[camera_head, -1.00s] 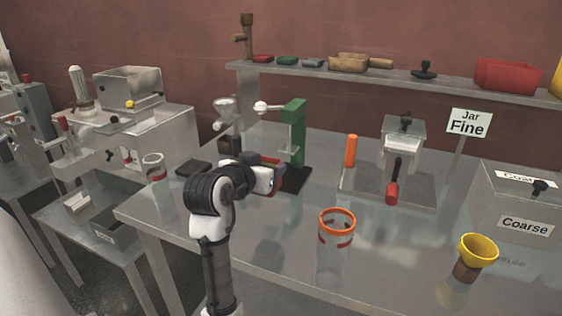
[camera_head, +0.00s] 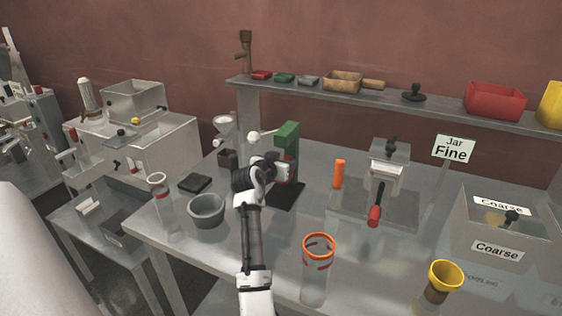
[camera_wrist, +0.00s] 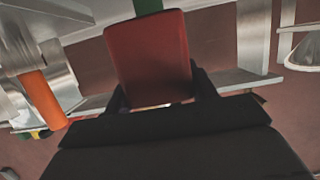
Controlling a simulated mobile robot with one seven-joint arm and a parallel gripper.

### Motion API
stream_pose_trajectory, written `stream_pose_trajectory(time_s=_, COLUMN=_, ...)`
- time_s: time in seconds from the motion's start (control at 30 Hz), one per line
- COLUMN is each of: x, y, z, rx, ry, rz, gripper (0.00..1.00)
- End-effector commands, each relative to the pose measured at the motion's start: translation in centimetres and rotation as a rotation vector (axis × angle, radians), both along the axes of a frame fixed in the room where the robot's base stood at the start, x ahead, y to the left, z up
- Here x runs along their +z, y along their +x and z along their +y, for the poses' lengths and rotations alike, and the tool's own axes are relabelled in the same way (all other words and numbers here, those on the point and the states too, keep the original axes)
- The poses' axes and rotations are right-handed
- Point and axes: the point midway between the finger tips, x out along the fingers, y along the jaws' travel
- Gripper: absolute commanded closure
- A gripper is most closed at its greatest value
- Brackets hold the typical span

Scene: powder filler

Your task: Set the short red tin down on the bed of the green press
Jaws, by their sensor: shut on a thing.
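The green press (camera_head: 288,137) stands on the bench near the middle of the head view. Its flat black bed (camera_head: 287,196) shows below my gripper. My gripper (camera_head: 286,169) is in front of the press column, above the bed; in this view the arm hides most of what it holds. In the wrist view, my gripper (camera_wrist: 158,92) is shut on the red tin (camera_wrist: 147,52), with a dark finger on each side of it. A bit of green from the press (camera_wrist: 147,6) shows beyond the tin. I cannot tell how high the tin is above the bed.
An orange cylinder (camera_head: 339,174) stands right of the press, beside a machine with a red-handled lever (camera_head: 375,214). A grey bowl (camera_head: 206,211) and a black pad (camera_head: 195,184) lie to the left. A clear jar with an orange rim (camera_head: 317,270) stands in front.

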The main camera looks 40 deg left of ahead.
Motion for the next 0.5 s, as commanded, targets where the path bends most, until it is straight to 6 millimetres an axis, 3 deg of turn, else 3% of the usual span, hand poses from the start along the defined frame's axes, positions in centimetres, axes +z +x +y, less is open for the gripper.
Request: stream_pose_trajectory(time_s=0.5, x=-1.2, y=0.0, z=0.0, rx=0.000, ry=-0.001, rz=0.000, gripper=0.71)
